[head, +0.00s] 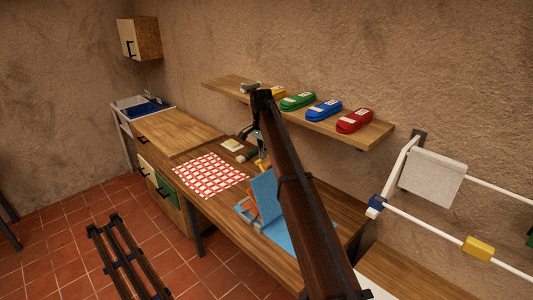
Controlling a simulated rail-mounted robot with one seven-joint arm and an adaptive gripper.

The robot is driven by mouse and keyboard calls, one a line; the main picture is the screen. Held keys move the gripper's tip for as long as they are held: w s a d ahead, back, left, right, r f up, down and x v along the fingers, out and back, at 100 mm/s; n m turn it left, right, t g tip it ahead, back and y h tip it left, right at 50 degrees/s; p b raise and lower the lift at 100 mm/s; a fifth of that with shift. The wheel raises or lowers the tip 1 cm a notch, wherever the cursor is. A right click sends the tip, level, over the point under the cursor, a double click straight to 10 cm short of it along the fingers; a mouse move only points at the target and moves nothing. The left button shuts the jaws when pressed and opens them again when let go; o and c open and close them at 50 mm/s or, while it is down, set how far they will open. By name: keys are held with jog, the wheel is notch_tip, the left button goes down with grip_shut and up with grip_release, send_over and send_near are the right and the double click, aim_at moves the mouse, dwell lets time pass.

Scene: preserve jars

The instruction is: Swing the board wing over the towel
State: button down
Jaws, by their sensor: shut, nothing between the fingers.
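A light-blue board (285,236) lies on the wooden worktop, partly hidden behind my arm. Its blue wing (266,196) stands up, tilted, at the board's left part. A small grey and orange piece (247,212) shows at the wing's lower left; I cannot tell whether it is the towel. A red-and-white checked cloth (210,176) lies flat to the left of the board. My gripper (259,146) is shut and empty, behind the board near the wall, small and partly hidden by my arm. It appears apart from the wing.
A wall shelf (350,134) above holds green (297,101), blue (324,110) and red (354,120) bundles. A white cloth (433,178) hangs on rails at right. Small items, including a yellow one (262,164), lie near my gripper. The left wooden worktop (178,133) is clear.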

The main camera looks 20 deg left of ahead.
aim_at(263, 161)
jog(key=shift+s+d+f+h, duration=0.15)
jog(key=shift+s+f, duration=0.15)
jog(key=shift+f, duration=0.5)
jog(key=shift+s+d+f+h, duration=0.15)
jog(key=shift+s+f, duration=0.15)
jog(key=shift+f, duration=0.5)
jog(key=c, duration=1.1)
grip_release()
jog(key=shift+w+a+f+g, duration=0.3)
jog(key=shift+w+a+f, duration=0.2)
jog(key=shift+w, duration=0.1)
jog(key=shift+d+r, duration=0.1)
jog(key=shift+r, duration=0.45)
jog(key=shift+w+a+r, duration=0.1)
jog(key=shift+a, duration=0.1)
jog(key=shift+r, duration=0.25)
notch_tip(263, 161, up, 11)
jog(key=shift+r, duration=0.2)
